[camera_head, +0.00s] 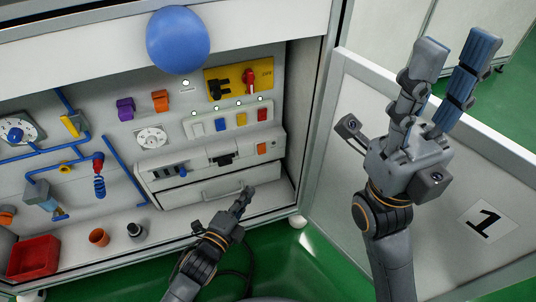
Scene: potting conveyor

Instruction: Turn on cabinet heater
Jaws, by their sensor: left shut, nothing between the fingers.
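The cabinet (165,180) stands open, with controls on its light back panel. A yellow plate (229,85) at its upper right carries a black switch (219,90) and a red knob (249,83). Below the plate are blue, yellow and red buttons. I cannot tell which control belongs to the heater. My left gripper (247,191) is shut and empty, in front of the drawer unit (210,188) near its handle; I cannot tell if it touches. My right gripper (452,58) is raised before the open door (345,125), fingers apart and empty.
A large blue ball-like thing (178,40) hangs before the cabinet's top edge. Blue pipes, a dial (18,130) and a red bin (33,257) are at left. Small cups (98,237) stand on the cabinet floor. The door, marked 1, bounds the right side.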

